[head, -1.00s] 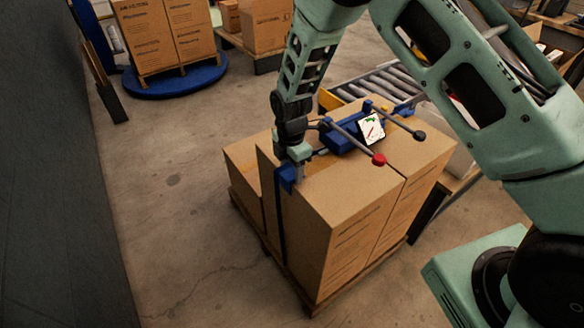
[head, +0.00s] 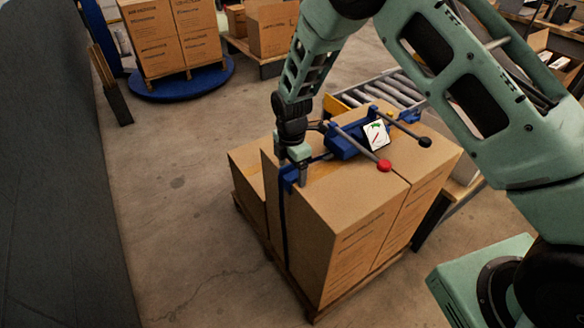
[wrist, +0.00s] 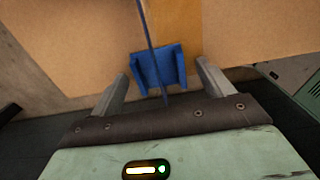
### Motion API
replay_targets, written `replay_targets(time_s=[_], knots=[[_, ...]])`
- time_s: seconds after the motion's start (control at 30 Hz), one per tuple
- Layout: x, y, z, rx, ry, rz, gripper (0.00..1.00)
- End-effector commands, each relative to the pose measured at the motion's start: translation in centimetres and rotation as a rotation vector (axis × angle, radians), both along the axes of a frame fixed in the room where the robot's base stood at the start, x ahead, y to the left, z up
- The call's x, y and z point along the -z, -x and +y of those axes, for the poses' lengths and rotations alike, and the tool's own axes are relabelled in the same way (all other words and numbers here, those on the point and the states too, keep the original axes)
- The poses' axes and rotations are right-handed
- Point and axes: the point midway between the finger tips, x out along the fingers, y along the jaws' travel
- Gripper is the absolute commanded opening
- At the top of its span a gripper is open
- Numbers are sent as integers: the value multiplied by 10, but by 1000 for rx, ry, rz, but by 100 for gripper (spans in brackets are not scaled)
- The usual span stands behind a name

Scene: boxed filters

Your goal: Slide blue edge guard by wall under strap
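The blue edge guard (head: 289,178) sits on the top near-left edge of the carton stack (head: 340,210). In the wrist view the guard (wrist: 158,68) lies between my two fingers, with a visible gap on each side. The dark strap (wrist: 151,30) runs across the front of the guard in that view. The strap (head: 284,235) also hangs down the carton's side in the head view. My gripper (wrist: 165,86) is open around the guard and holds nothing. In the head view my gripper (head: 300,178) is at the carton's edge, partly hiding the guard.
A blue strapping tool (head: 345,143) with a red-knobbed lever (head: 383,165) and a small display lies on the carton top, close to my gripper. A roller conveyor (head: 390,90) stands behind. A dark wall (head: 50,180) is at left, with open floor between.

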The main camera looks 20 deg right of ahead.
Motion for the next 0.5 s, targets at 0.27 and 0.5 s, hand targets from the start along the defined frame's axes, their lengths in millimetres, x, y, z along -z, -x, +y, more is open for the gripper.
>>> replay_targets(time_s=[0.27,0.5], knots=[[-3,0,0,0,0,-1,80],[-37,-1,0,0,-2,-4,80]])
